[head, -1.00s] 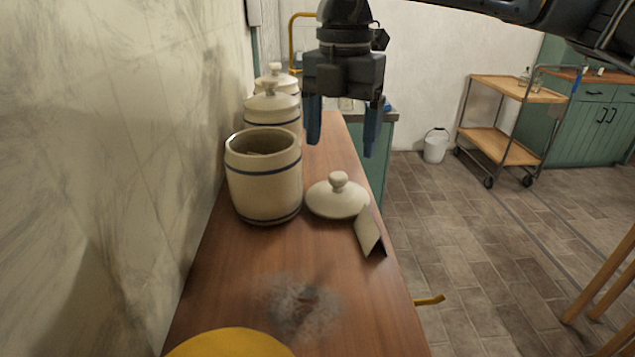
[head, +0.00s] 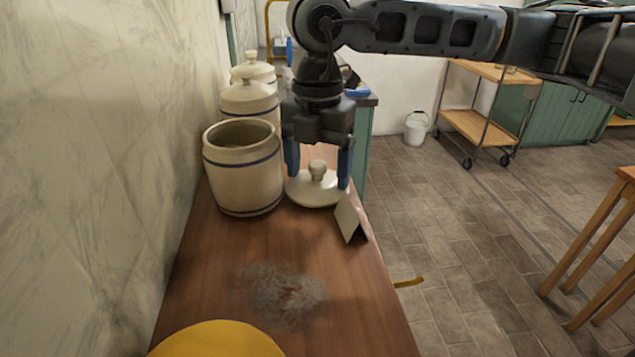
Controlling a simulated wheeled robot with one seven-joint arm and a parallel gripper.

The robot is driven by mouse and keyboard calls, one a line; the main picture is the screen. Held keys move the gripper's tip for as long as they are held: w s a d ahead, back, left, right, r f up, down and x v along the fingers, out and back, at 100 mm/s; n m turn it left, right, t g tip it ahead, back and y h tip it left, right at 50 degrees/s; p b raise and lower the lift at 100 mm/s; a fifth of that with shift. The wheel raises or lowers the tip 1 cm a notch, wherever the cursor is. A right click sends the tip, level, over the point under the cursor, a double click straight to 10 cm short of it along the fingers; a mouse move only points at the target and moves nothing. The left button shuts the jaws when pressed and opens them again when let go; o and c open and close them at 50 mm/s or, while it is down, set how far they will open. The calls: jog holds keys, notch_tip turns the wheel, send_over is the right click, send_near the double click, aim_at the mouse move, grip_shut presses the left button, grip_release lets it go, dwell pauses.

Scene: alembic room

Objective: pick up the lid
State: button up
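The cream lid (head: 312,191) with a round knob lies knob-up on the wooden counter (head: 215,280), just right of an open cream jar (head: 243,168) with blue bands. My gripper (head: 319,180) points down over the lid, its two blue fingers apart on either side of the knob. The fingertips are close to the lid's top; I cannot tell whether they touch it. Nothing is held.
Two lidded jars (head: 250,98) (head: 253,69) stand behind the open jar along the wall. A small folded card (head: 349,219) stands right of the lid near the counter's edge. A yellow round thing (head: 217,341) and a grey powdery patch (head: 285,292) are in front.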

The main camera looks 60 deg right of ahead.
jog(key=c, duration=0.9)
jog(key=shift+o, duration=0.2)
jog(key=shift+s, duration=0.1)
jog(key=shift+d, duration=0.1)
